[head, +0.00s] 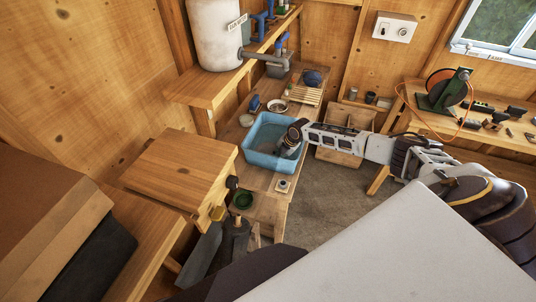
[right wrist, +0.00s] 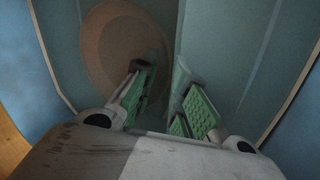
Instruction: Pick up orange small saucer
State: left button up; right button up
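The orange small saucer (right wrist: 105,50) looks like a dull orange-brown disc inside the blue tub in the right wrist view. My right gripper (right wrist: 165,88) is open, with a gap between its green-padded fingers. Its left finger overlaps the saucer's lower right part in the picture; I cannot tell whether they touch. In the head view, my right gripper (head: 291,140) reaches down into the blue tub (head: 249,151) from the right. I cannot make out the saucer there. I do not see my left gripper clearly in either view.
The tub's walls rise close around my right gripper. A shallow dish (head: 277,106) and a slatted wooden rack (head: 305,95) stand behind the tub. A wooden crate (head: 345,137) stands to the right.

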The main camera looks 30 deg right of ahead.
jog(key=shift+c, duration=0.5)
grip_shut()
jog(key=shift+r, duration=0.1)
notch_tip(320, 180, up, 10)
jog(key=b, duration=0.1)
jog(key=shift+b, duration=0.35)
dwell(0.5)
dwell(0.4)
